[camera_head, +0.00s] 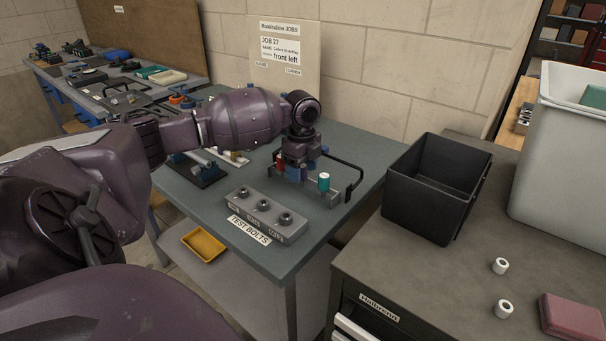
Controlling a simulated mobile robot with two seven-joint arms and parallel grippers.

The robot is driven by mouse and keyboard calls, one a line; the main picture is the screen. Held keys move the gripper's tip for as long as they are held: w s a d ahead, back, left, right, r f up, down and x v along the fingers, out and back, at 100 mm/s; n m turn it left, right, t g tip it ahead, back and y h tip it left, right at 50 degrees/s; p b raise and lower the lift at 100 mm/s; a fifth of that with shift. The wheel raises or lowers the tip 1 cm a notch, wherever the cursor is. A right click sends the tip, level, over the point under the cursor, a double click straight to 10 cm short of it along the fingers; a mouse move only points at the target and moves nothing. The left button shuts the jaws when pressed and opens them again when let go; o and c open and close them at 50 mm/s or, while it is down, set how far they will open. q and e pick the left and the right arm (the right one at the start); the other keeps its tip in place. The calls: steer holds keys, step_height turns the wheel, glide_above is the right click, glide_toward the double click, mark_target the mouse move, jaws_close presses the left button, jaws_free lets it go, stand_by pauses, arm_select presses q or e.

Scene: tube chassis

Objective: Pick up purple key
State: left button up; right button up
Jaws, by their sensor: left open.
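My left arm reaches in from the left, and my left gripper (300,176) points down over a wire-framed rack (350,172) on the grey-green table. The gripper is open, and its fingers are among the coloured pieces at the rack. A teal-topped piece (323,182) stands just to the right of the fingers. A red piece (279,160) shows at their left and a small blue one (325,150) behind them. I cannot make out the purple key; the purple gripper hides part of the rack. My right gripper is not in view.
A grey block with several bolts, labelled TEST BOLTS (265,216), sits in front of the rack. A black bin (436,186) stands to the right on a dark cabinet top. White rings (500,266) and a red block (571,316) lie there too. A job board (284,62) stands behind.

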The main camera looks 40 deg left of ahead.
arm_select(q)
step_height(320, 180, down, 2)
steer(key=shift+r, duration=0.1)
steer(key=c, duration=1)
